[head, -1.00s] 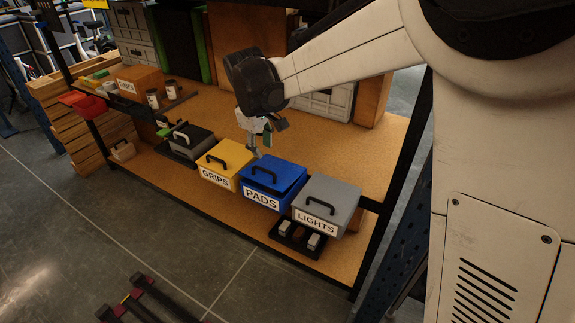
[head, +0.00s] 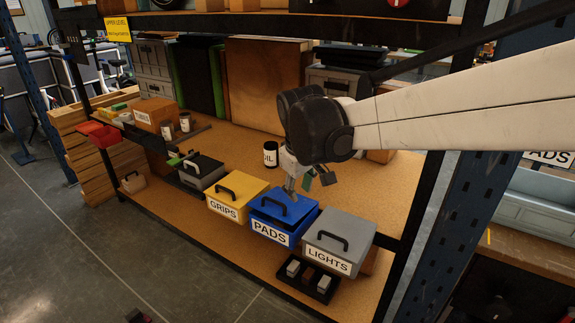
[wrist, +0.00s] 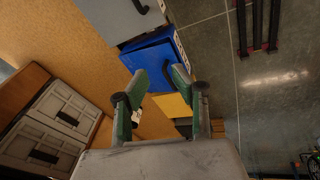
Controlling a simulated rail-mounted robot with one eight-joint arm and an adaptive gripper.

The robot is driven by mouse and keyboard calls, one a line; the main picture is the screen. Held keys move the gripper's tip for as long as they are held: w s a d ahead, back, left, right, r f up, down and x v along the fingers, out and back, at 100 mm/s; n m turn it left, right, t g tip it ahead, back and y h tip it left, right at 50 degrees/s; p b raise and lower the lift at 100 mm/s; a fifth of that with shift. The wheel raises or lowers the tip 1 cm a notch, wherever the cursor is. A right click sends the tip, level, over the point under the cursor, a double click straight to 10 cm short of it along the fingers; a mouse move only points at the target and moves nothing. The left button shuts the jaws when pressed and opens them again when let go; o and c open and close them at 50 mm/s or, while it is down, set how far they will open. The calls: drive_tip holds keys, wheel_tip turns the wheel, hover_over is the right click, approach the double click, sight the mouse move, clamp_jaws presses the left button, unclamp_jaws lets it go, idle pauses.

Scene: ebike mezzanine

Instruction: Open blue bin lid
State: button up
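The blue bin (head: 270,235), labelled PADS, sits on the shelf between the yellow and grey bins. Its blue lid (head: 297,212) has a black arched handle (head: 269,203). The lid looks slightly tilted, but I cannot tell how far it is raised. My gripper (head: 291,192) is over the back of the lid. In the wrist view, my gripper (wrist: 158,80) has its two green-padded fingers apart with nothing between them. The blue bin (wrist: 155,58) lies beyond the fingertips, with its handle (wrist: 172,78) partly behind one finger. Contact with the lid cannot be told.
The yellow GRIPS bin (head: 238,197) and grey LIGHTS bin (head: 338,236) flank the blue bin closely. A black tray (head: 322,290) holds small blocks in front. A shelf post (head: 405,235) rises at right.

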drive_tip(key=shift+w+a, duration=0.1)
drive_tip(key=c, duration=0.4)
drive_tip(key=shift+w+a+n, duration=0.15)
drive_tip(key=shift+a+n, duration=0.05)
drive_tip(key=shift+n, duration=0.5)
clamp_jaws()
drive_tip(key=n+h+p, duration=0.3)
drive_tip(key=n+p, duration=0.3)
drive_tip(key=n, duration=1.4)
approach(272, 210)
drive_tip(key=shift+t, duration=0.4)
drive_tip(key=x, duration=0.4)
drive_tip(key=b+x, duration=0.1)
drive_tip(key=x, duration=0.1)
drive_tip(key=shift+s+f, duration=0.2)
drive_tip(key=shift+s, duration=0.15)
